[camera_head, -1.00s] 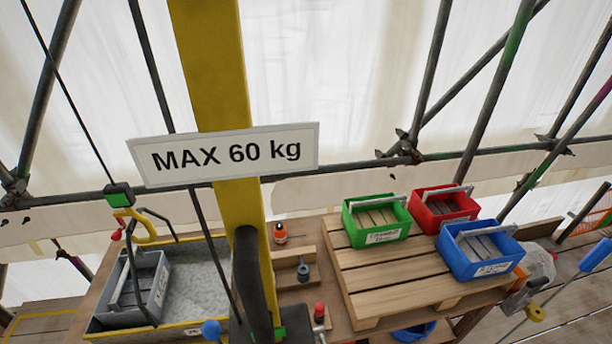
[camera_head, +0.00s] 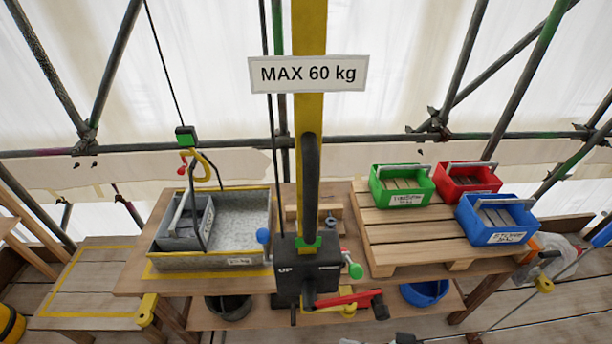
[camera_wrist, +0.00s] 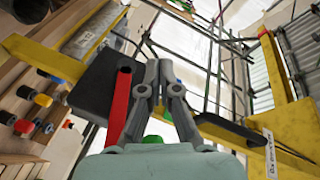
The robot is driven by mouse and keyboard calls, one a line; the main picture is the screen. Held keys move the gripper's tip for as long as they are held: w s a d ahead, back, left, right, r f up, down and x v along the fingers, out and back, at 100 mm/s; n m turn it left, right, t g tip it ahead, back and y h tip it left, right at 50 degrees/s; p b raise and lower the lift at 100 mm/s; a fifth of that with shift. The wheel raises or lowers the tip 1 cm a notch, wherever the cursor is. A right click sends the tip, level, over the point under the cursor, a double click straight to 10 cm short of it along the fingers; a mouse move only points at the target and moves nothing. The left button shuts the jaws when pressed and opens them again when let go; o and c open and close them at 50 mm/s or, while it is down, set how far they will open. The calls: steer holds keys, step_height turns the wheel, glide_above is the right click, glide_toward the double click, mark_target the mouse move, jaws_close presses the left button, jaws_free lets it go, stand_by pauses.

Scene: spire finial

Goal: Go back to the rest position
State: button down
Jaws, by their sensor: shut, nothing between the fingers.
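My gripper (camera_wrist: 160,68) shows in the wrist view, its grey fingers together and empty. In that view it is in front of a black box (camera_wrist: 105,82) with a red lever (camera_wrist: 121,105); I cannot tell whether they touch. In the head view this control box (camera_head: 308,268), marked UP, stands at the front of the yellow post (camera_head: 311,115), with the red lever (camera_head: 345,298) across its lower front. I cannot make out my gripper in the head view.
A grey bin (camera_head: 186,222) sits in a metal tray (camera_head: 250,222) at left, below a yellow hook (camera_head: 205,165). Green (camera_head: 402,199), red (camera_head: 466,186) and blue (camera_head: 496,238) bins stand on a pallet (camera_head: 405,252) at right. Scaffold poles and sheeting are behind.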

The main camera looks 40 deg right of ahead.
steer(key=w+a+r+n+g+h, duration=0.1)
steer(key=w+a+r+n+h, duration=0.1)
steer(key=w+a+h, duration=0.35)
steer(key=w+a+r+n+g+h, duration=0.25)
steer(key=w+a, duration=0.35)
steer(key=a, duration=0.5)
steer(key=a+r+t+h+p, duration=0.1)
steer(key=a+r+p, duration=0.1)
steer(key=r+p, duration=0.5)
steer(key=a+r+t+p, duration=0.2)
steer(key=r+p, duration=0.6)
steer(key=r, duration=0.7)
steer(key=shift+s+a+r+n+h, duration=0.2)
steer(key=shift+a+r+n+h, duration=0.05)
steer(key=shift+a+n+h, duration=0.15)
